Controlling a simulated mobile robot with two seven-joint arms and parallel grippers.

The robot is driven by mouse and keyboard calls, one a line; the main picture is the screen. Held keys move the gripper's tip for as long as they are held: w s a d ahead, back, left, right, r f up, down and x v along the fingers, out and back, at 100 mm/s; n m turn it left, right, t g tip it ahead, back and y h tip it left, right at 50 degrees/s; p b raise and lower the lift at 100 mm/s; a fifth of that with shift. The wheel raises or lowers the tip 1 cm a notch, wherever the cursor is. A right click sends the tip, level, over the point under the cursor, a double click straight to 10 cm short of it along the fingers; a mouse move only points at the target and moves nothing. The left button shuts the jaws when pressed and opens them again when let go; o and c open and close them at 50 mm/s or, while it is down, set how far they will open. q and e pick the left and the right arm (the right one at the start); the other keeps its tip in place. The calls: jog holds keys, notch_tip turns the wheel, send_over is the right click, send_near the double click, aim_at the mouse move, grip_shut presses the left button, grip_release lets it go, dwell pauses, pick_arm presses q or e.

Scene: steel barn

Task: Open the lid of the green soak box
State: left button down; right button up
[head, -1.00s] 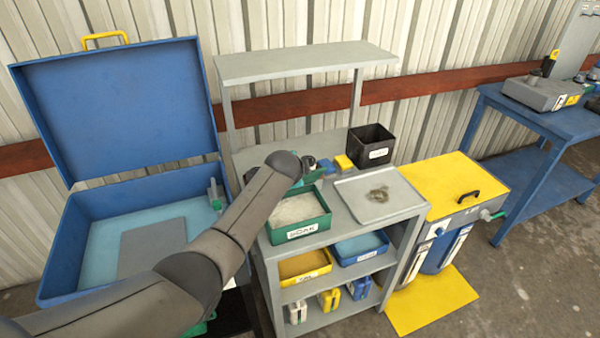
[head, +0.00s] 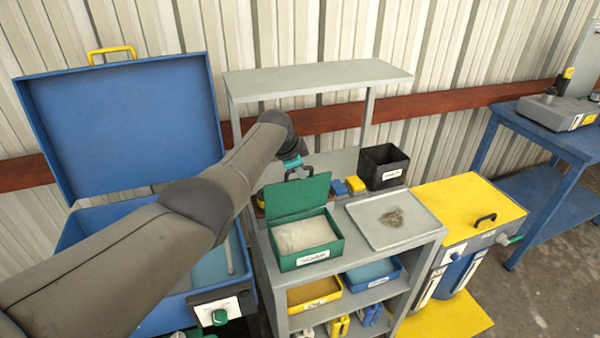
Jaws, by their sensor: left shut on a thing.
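The green soak box (head: 307,254) stands on the grey shelf unit's worktop, with a white label on its front. Its lid (head: 298,196) is raised and stands nearly upright at the back of the box. Whitish, foamy-looking contents (head: 304,234) show inside. My left arm reaches in from the left, and my left gripper (head: 297,172) is at the top edge of the lid, shut on the lid. The fingertips are small and partly hidden. My right gripper is not in view.
A grey tray (head: 368,236) with a tangled clump lies right of the box. A black bin (head: 383,184) and a yellow block (head: 355,185) stand behind. An overhead shelf (head: 318,78) spans the back. A large open blue chest (head: 125,130) is at left.

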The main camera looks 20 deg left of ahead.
pick_arm(q)
jog(key=shift+w+a, duration=0.2)
jog(key=shift+w, duration=0.05)
dwell(0.5)
jog(key=c, duration=1.2)
grip_release()
jog(key=shift+o, duration=0.2)
jog(key=shift+r, duration=0.15)
jog(key=p+v, duration=0.2)
jog(key=shift+s+a+r, duration=0.1)
jog(key=shift+r, duration=0.15)
jog(key=p+v, duration=0.1)
jog(key=v, duration=1.1)
jog(key=shift+s, duration=0.25)
